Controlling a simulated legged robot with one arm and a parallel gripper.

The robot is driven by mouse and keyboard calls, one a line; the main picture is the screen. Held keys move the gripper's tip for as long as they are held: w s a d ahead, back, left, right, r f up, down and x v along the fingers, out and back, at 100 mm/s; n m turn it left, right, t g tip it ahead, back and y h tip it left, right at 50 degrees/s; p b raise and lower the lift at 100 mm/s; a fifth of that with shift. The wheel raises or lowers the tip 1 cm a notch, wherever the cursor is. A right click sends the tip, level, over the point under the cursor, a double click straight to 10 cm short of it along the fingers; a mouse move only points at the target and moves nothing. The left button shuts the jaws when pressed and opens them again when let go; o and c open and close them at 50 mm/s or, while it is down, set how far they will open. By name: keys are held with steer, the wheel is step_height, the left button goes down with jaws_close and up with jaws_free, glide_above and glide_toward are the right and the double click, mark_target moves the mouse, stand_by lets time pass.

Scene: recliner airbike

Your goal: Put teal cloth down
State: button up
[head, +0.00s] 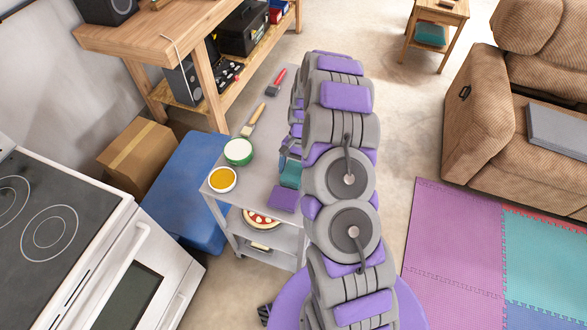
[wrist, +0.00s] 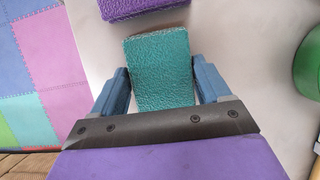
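The teal cloth (wrist: 160,68) is a textured, block-like piece between the two fingers of my gripper (wrist: 163,85) in the wrist view. The fingers sit against its two sides, and its far end reaches past the fingertips. In the head view the teal cloth (head: 291,174) is low over the grey cart's top (head: 225,189), close to the purple cloth (head: 284,200) and partly hidden by my arm. The wrist view shows the purple cloth (wrist: 140,6) just beyond the teal one. I cannot tell whether the teal cloth touches the cart top.
An open green can (head: 238,152), a yellow-filled can (head: 222,180) and brushes (head: 254,120) stand or lie on the cart. A pizza-like item (head: 260,221) is on its lower shelf. A stove (head: 75,235) is left, a recliner (head: 500,120) right.

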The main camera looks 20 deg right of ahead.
steer(key=o, duration=0.4)
steer(key=shift+d, duration=0.4)
steer(key=shift+a, duration=0.1)
steer(key=shift+a, duration=0.1)
steer(key=shift+w+r, duration=0.15)
steer(key=shift+r, duration=0.25)
steer(key=p+v, duration=0.2)
steer(key=v, duration=0.8)
step_height(320, 180, up, 12)
steer(key=n, duration=0.3)
glide_above(287, 178)
steer(key=s+a+r+n+h, duration=0.1)
steer(key=s+a+r+n, duration=0.15)
steer(key=s+r, duration=0.45)
steer(key=s+a+r+n+h, duration=0.1)
steer(key=s+a+r+n, duration=0.2)
steer(key=s, duration=0.8)
steer(key=s+a+t+h, duration=0.1)
steer(key=s, duration=1.1)
steer(key=shift+s+a+r, duration=0.15)
steer(key=shift+s+r, duration=0.1)
steer(key=shift+s, duration=0.15)
